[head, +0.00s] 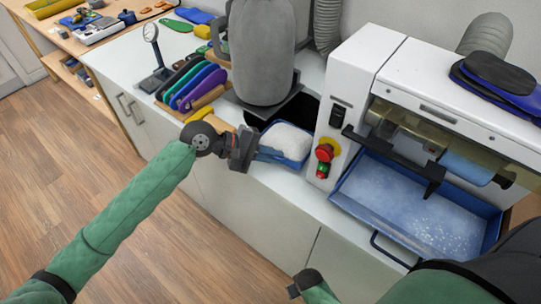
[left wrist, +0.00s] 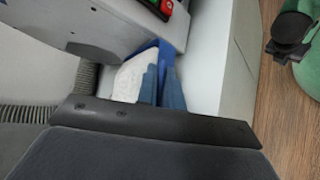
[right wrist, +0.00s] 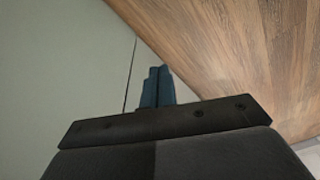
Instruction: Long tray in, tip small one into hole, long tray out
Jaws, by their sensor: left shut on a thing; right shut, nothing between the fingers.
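The small blue tray (head: 300,157), holding white powder, is at the counter's front edge, left of the machine. My left gripper (head: 257,153) is shut on its left side; the left wrist view shows the fingers (left wrist: 160,85) at the tray's blue wall (left wrist: 168,50). The tray looks about level. A dark hole (head: 308,106) in the counter lies just behind it, partly hidden by the tray and the grey bag's base. The long blue tray (head: 343,197), dusted with white, sits in the machine's front opening. My right gripper (right wrist: 158,88) is shut and empty before the cabinet front.
The white machine (head: 365,70) with its red button (head: 324,152) stands close right of the small tray. A grey bag (head: 262,50) rises behind it. A rack of coloured insoles (head: 195,85) and a dial gauge (head: 152,50) stand left. The floor in front is clear.

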